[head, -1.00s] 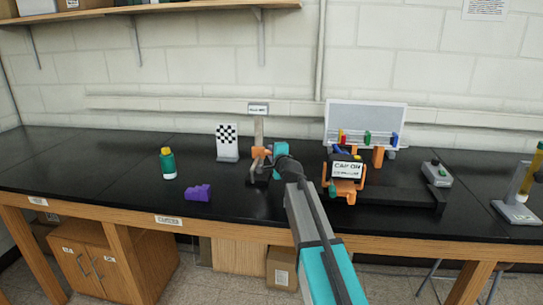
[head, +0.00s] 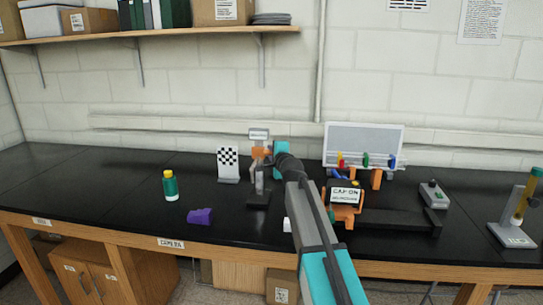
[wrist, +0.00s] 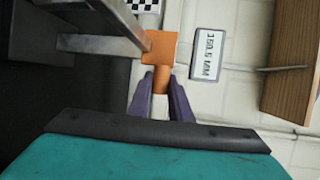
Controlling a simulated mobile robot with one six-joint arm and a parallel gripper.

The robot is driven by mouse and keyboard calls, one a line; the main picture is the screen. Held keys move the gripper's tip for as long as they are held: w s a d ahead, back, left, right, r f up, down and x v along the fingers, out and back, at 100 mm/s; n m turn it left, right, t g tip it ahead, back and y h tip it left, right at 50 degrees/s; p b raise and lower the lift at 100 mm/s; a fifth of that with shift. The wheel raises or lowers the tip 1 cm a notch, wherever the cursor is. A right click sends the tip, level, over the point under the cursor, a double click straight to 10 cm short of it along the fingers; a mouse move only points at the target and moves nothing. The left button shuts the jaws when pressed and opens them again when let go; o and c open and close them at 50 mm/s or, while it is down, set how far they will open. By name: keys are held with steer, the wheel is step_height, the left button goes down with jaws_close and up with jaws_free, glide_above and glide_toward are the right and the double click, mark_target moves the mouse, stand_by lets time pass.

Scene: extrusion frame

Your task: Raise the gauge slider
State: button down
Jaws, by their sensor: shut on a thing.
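The gauge stands on the black bench with a dark base (head: 258,199) and a grey upright post (head: 260,181). Its orange slider (head: 261,152) is high on the post, just below a small white label (head: 258,134). In the wrist view the slider is an orange block (wrist: 160,46) with a short orange handle (wrist: 162,80) beside a metal post. My gripper (wrist: 162,88) is shut on this handle, its dark purple fingers on either side. In the head view my arm's end partly hides the grip.
A checkered board (head: 228,164) stands left of the gauge. An orange-and-black fixture (head: 345,200) and a grey panel (head: 363,143) stand right. The wall shelf (head: 150,34) is above.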

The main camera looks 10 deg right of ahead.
steer(key=c, duration=1.6)
jaws_free()
steer(key=shift+s+d+r+b, duration=0.2)
steer(key=shift+s+r+b, duration=0.2)
steer(key=shift+s, duration=1.85)
steer(key=shift+s+d+r+b, duration=0.2)
steer(key=shift+s+r+b, duration=0.25)
steer(key=shift+s, duration=1.8)
steer(key=shift+s+d+r+b, duration=0.2)
steer(key=shift+s+r+b, duration=0.2)
steer(key=shift+s, duration=1.85)
steer(key=shift+f, duration=0.15)
